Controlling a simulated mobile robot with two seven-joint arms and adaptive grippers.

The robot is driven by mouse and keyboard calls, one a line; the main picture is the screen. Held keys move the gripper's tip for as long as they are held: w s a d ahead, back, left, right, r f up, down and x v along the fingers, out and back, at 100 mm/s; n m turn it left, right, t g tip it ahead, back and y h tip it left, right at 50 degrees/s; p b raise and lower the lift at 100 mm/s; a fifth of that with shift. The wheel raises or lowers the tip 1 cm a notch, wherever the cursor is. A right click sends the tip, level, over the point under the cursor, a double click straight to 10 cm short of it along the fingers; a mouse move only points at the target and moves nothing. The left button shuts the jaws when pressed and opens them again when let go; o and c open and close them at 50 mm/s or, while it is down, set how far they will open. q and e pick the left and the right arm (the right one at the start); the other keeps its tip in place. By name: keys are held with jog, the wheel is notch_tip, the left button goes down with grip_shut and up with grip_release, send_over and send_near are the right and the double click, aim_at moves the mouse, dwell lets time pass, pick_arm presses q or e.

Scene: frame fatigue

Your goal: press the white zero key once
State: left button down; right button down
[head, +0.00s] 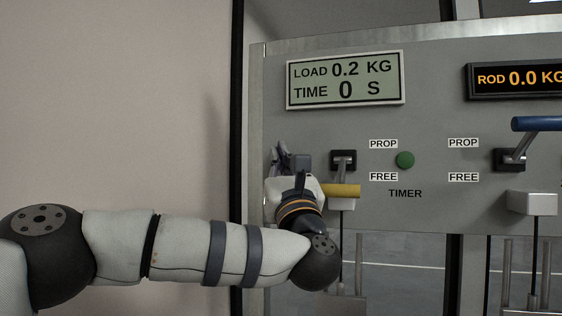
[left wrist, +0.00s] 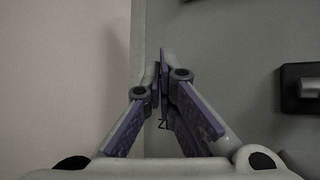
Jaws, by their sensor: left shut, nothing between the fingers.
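The white zero key is hidden in both views. In the left wrist view only part of a dark letter mark (left wrist: 163,124) shows on the panel behind the fingers. My left gripper (head: 278,152) is at the panel's left side, below the display and left of the yellow-handled lever. In the left wrist view its fingers (left wrist: 160,70) are shut with nothing between them, and they point at the panel near its left edge. I cannot tell whether the fingertips touch the panel or the key. The display (head: 346,80) reads LOAD 0.2 KG, TIME 0 S. My right gripper is not in view.
A lever with a yellow handle (head: 343,190) stands close right of my gripper; its dark mount (left wrist: 302,88) shows in the left wrist view. A green button (head: 405,160) is above TIMER. A blue-handled lever (head: 537,124) and an amber display (head: 520,79) are farther right.

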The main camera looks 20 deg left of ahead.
pick_arm(q)
jog(key=shift+w, duration=0.4)
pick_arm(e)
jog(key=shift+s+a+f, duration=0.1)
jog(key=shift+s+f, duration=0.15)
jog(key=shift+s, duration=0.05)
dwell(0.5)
pick_arm(q)
jog(key=shift+d, duration=0.15)
jog(key=shift+s+d+f, duration=0.3)
jog(key=shift+s+f, duration=0.05)
jog(key=shift+s, duration=0.1)
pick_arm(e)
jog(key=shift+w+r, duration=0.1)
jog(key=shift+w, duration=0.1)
pick_arm(q)
jog(key=s+p, duration=0.1)
jog(key=s, duration=0.4)
jog(key=shift+a+r, duration=0.1)
jog(key=shift+r, duration=0.05)
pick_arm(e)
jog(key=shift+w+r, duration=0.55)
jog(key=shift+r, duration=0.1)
